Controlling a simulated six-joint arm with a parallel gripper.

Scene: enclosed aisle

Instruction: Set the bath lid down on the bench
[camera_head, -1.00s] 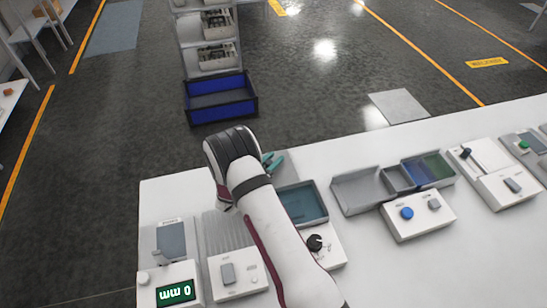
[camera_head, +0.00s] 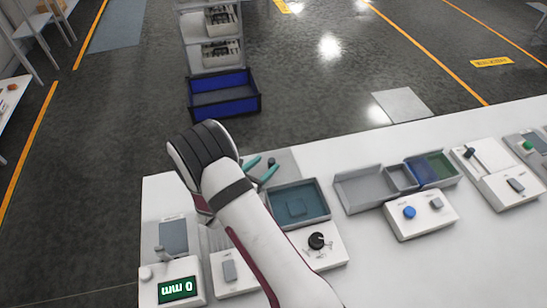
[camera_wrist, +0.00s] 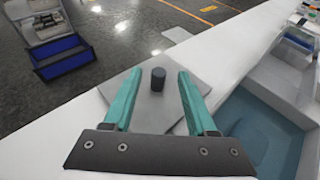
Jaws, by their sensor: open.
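The bath lid, a flat grey plate (camera_wrist: 150,112) with a dark upright knob (camera_wrist: 158,78), lies on the white bench (camera_head: 350,160) near its far edge, behind the bath. In the head view the lid (camera_head: 287,163) is partly hidden by my gripper. The bath (camera_head: 328,212) is a grey tray with blue-green liquid and a small square shape in it. My gripper (camera_wrist: 160,75) is open, its teal fingers on either side of the knob with gaps at both sides.
A dial unit (camera_head: 330,255) stands in front of the bath. A sectioned tray (camera_head: 360,190) is to its right. A unit with a green display (camera_head: 178,288) is at the left. A blue crate (camera_head: 225,110) stands beyond the bench. Bare bench lies behind the sectioned tray.

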